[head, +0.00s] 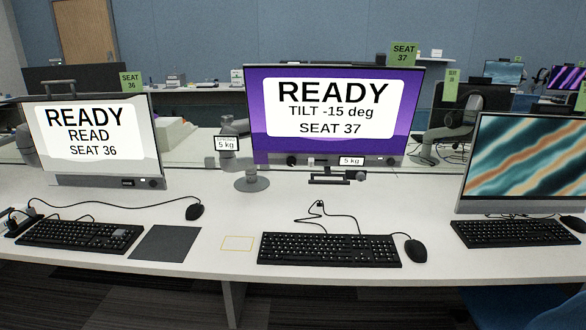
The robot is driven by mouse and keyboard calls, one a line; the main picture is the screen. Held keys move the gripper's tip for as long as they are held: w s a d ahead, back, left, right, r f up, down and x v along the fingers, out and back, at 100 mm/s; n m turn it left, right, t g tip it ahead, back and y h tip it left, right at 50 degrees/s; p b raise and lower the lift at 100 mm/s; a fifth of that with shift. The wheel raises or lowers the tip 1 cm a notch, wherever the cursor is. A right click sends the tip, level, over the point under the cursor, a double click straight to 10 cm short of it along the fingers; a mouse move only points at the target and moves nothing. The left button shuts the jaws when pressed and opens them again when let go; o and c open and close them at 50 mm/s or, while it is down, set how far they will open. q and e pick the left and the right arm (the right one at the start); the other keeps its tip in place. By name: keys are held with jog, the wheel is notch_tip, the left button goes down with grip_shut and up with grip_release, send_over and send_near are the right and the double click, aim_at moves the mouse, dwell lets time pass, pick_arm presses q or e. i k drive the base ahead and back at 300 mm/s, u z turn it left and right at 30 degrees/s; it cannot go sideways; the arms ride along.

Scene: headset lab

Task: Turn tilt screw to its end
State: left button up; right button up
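The middle monitor (334,115) has a purple screen reading "READY, TILT -15 deg, SEAT 37". I cannot pick out a tilt screw; the monitor's back is hidden. Small dark parts (291,160) show along its lower edge, too small to identify. A round grey base (251,182) stands below its left end, and a dark bracket (330,179) lies below its middle. Two "5 kg" labels are near it, one at its left (227,143) and one at its lower right (351,161). Neither of my grippers is in view.
A keyboard (329,249) and mouse (415,251) lie in front, with a loose cable behind them. A left monitor (97,137) reads "SEAT 36"; a striped-screen monitor (528,163) stands right. A dark mat (165,243) and yellow outline (237,243) lie on the desk.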

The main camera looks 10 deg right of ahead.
aim_at(360, 176)
jog(key=z, duration=0.05)
jog(key=i, duration=1.1)
jog(key=z, duration=0.55)
